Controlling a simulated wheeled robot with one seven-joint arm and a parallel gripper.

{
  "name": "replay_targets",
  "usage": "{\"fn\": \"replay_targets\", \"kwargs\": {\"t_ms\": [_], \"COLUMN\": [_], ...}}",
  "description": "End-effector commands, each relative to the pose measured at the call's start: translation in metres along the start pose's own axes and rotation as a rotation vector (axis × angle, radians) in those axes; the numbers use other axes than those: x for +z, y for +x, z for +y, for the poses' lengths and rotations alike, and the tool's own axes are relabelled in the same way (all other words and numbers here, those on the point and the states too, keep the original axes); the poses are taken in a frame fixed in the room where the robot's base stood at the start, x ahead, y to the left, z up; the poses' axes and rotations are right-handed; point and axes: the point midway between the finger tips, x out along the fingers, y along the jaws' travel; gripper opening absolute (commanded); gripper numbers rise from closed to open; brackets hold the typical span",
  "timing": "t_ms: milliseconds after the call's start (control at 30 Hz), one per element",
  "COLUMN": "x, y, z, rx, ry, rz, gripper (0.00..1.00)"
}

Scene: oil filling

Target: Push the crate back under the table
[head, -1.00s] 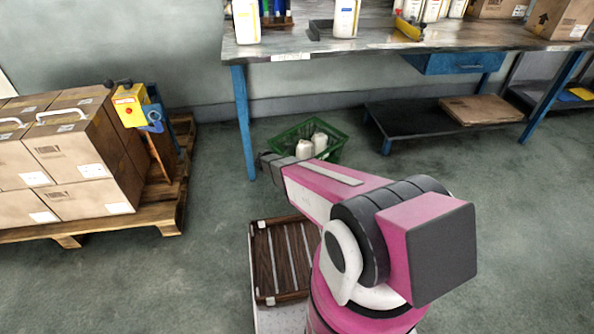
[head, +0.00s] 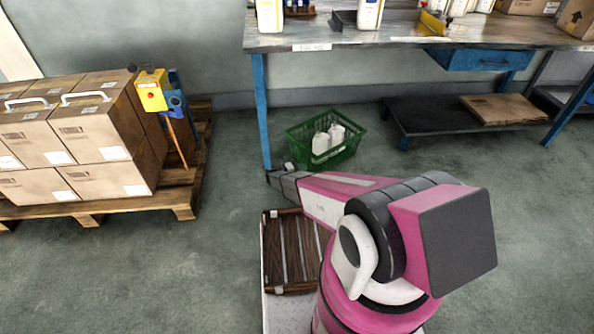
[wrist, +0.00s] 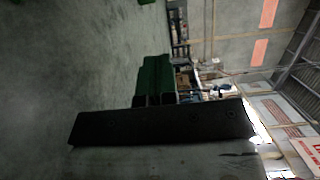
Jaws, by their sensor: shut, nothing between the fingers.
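The green crate (head: 345,156) stands on the floor just right of the table's front left leg (head: 260,110), below the left end of the tabletop. White bottles (head: 321,143) stand in it. My gripper (head: 272,172) is at the left end of my pink arm, low, near the foot of that leg and in front of the crate's left side. A gap of floor seems to show between them. In the wrist view my gripper (wrist: 154,100) is shut and empty, with a green shape (wrist: 154,75), probably the crate, beyond it.
The workbench (head: 400,43) carries bottles and a yellow tool. A dark low platform (head: 430,118) with a flat carton lies under it, right of the crate. A pallet (head: 100,208) of boxes is at left. Floor between pallet and table leg is clear.

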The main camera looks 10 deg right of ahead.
Motion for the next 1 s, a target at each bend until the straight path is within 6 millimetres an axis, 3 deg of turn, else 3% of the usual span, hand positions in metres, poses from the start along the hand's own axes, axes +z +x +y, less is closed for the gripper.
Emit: {"fn": "replay_targets", "kwargs": {"t_ms": [200,400,1000], "x": [0.000,0.021,0.030], "y": [0.042,0.060,0.069], "z": [0.000,0.001,0.000], "rx": [0.000,0.001,0.001], "ry": [0.001,0.002,0.001], "rz": [0.002,0.001,0.000], "gripper": [0.00,0.00,0.00]}}
